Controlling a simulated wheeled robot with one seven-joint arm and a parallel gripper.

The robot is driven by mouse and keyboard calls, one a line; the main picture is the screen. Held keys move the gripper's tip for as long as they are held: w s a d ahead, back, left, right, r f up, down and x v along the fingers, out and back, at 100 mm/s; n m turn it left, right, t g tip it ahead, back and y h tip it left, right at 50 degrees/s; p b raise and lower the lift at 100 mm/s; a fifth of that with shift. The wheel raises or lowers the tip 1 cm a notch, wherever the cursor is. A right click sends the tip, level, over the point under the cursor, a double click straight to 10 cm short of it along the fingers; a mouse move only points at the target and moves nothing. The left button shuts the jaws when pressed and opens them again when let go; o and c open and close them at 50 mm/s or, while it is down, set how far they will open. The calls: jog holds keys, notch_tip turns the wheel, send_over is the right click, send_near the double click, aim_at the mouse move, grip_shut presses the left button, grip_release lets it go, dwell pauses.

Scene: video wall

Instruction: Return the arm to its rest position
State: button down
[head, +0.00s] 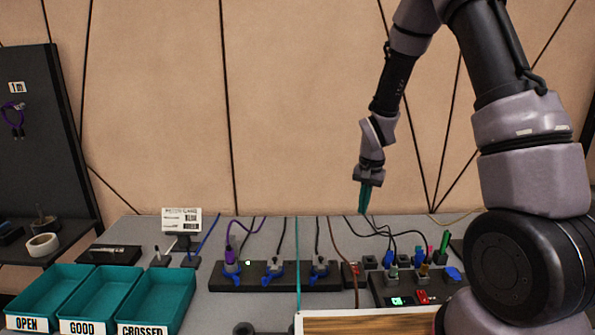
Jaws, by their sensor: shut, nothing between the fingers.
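My arm rises at the right of the head view and bends down toward the middle. My gripper (364,199) hangs with its teal fingers pointing down, shut and with nothing in it. It is in front of the tan wall, above the back part of the grey bench (220,222). It appears apart from the cables and devices below it.
Teal bins marked OPEN (28,322), GOOD (80,327) and CROSSED (142,329) stand at the left. A black strip with plugged cables (290,283) and a tester box (385,290) lie below my gripper. A wood-topped board (365,324) is at the front.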

jog(key=s+d+r+t, duration=0.15)
jog(key=s+r, duration=0.25)
jog(key=r, duration=0.7)
jog(key=s+d+r+t, duration=0.15)
jog(key=s+r, duration=0.25)
jog(key=r, duration=0.6)
jog(key=s+d+r+n+t+y, duration=0.1)
jog(key=s+r+t, duration=0.1)
jog(key=s+r, duration=0.9)
jog(key=s, duration=0.3)
jog(key=shift+d+n+t, duration=0.3)
jog(key=shift+t, duration=0.1)
